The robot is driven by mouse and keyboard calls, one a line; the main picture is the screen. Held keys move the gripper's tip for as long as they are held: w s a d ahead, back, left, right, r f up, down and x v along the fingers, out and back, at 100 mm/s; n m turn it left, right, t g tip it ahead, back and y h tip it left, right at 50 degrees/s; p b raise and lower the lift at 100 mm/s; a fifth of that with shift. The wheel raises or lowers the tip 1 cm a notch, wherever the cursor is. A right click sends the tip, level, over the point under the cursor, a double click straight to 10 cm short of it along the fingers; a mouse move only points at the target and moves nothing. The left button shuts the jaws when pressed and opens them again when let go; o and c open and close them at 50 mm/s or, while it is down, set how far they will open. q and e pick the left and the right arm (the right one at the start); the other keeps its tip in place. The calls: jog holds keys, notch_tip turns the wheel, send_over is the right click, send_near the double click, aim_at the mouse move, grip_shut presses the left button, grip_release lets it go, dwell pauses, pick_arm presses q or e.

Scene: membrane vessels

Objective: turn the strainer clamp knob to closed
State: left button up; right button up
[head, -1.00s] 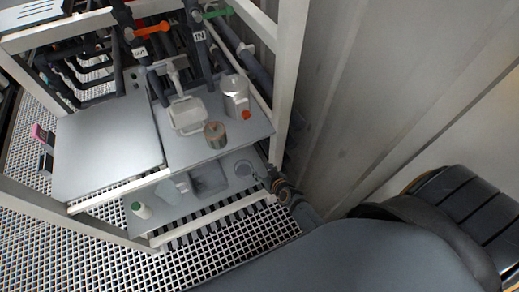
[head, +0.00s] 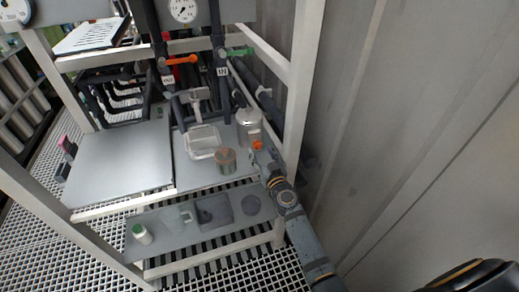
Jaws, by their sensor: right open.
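The strainer is a silvery metal canister (head: 249,122) at the back right of the upper shelf. Its orange-red clamp knob (head: 258,145) sits low on the side facing me. My right arm reaches up from the bottom of the head view. My right gripper (head: 265,158) is open just below and in front of the knob, with nothing seen in it. I cannot tell whether its fingers touch the knob. My left gripper is not in view.
A clear jar (head: 226,161) and a white basin (head: 202,140) stand left of the canister. A white frame post (head: 304,90) rises to its right. Pipes with an orange handle (head: 182,60) and a green handle (head: 240,52) are behind. The left shelf panel (head: 120,160) is bare.

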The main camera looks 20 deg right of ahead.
aim_at(257, 145)
jog(key=shift+w, duration=1.25)
jog(key=shift+c, duration=0.3)
grip_shut()
